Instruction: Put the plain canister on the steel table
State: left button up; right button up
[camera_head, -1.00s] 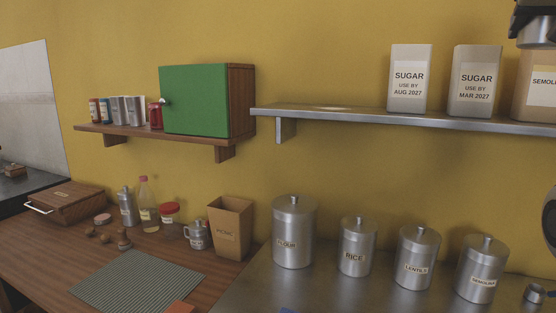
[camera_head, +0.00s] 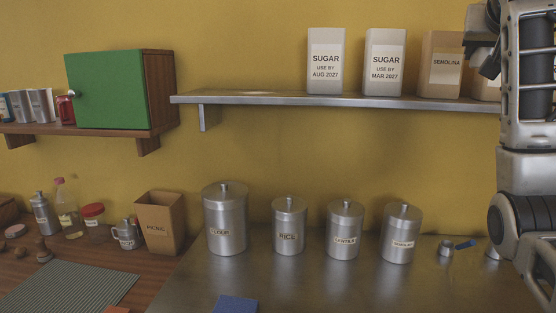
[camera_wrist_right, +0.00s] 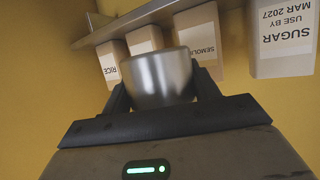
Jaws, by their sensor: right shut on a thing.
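The plain canister (camera_wrist_right: 160,72) is smooth bare steel with no label visible; it is between the two dark fingers of my right gripper (camera_wrist_right: 161,88), which is shut on it. In the right wrist view the shelf packets appear upside down behind it. In the head view my right arm fills the right edge, and the grip on the canister cannot be made out there. The steel table (camera_head: 300,288) is at the bottom, with a clear front area. My left gripper is not in view.
Labelled canisters stand in a row on the steel table: flour (camera_head: 225,215), rice (camera_head: 289,225), lentils (camera_head: 344,230) and one more (camera_head: 400,232). A steel shelf (camera_head: 270,97) above carries sugar packets (camera_head: 326,60). A blue cloth-like item (camera_head: 236,304) lies at the front.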

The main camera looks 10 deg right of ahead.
jog(key=w+a+f+n+t+y, duration=0.15)
jog(key=a+f, duration=0.25)
jog(key=f, duration=0.4)
jog(key=w+a+f+n+y, duration=0.2)
jog(key=a+f, duration=0.1)
jog(key=f, duration=0.6)
jog(key=w+a+f+n+t+y, duration=0.15)
jog(key=a+f, duration=0.25)
jog(key=f, duration=0.4)
jog(key=s+a+f+n+y, duration=0.75)
jog(key=s+a+f, duration=0.7)
jog(key=f, duration=0.35)
jog(key=shift+a+r+m+t+h, duration=0.15)
jog(key=shift+a+m+t+h, duration=0.1)
jog(key=shift+a+m+h, duration=0.85)
jog(key=shift+a+r+m+t+h, duration=0.25)
jog(key=shift+a+m, duration=0.4)
jog(key=shift+a, duration=0.95)
jog(key=shift+f, duration=0.1)
jog(key=shift+a, duration=0.1)
